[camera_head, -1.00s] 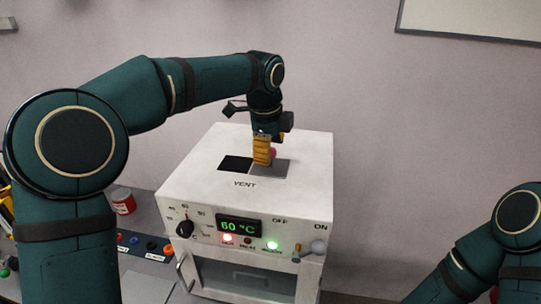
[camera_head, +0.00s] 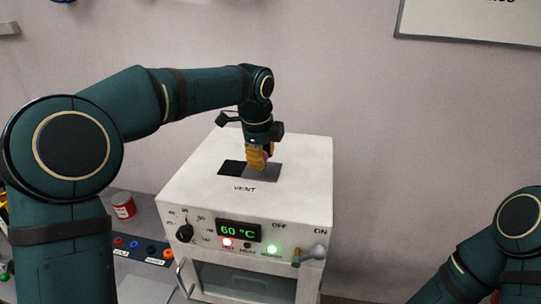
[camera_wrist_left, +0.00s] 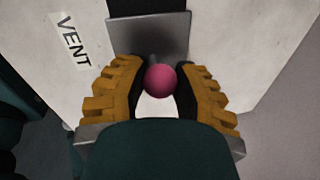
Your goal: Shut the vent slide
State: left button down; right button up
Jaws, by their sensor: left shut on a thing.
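The vent slide (camera_head: 268,174) is a grey plate on top of the white oven, beside the word VENT. It also shows in the left wrist view (camera_wrist_left: 150,29). The black vent opening (camera_head: 231,168) shows to the left of the plate, partly uncovered. A pink ball knob (camera_wrist_left: 160,81) stands up from the slide. My left gripper (camera_head: 259,163) points down at the slide, shut on the knob, with its yellow fingers on either side of it in the left wrist view. My right gripper is out of view.
The white oven (camera_head: 210,193) has a 60 °C display (camera_head: 238,230), a black dial (camera_head: 185,233) and a lever (camera_head: 310,254) on its front. A red-labelled can (camera_head: 123,206) stands to its left. The oven top around the slide is clear.

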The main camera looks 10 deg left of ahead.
pick_arm(q)
jog(key=a+p, duration=0.1)
jog(key=a, duration=0.5)
jog(key=shift+a, duration=0.65)
jog(key=c, duration=0.7)
grip_release()
jog(key=shift+o, duration=0.3)
jog(key=shift+a, duration=0.15)
jog(key=shift+r, duration=0.25)
notch_tip(320, 180, up, 11)
jog(key=s, duration=0.2)
jog(key=shift+s+a+r, duration=0.15)
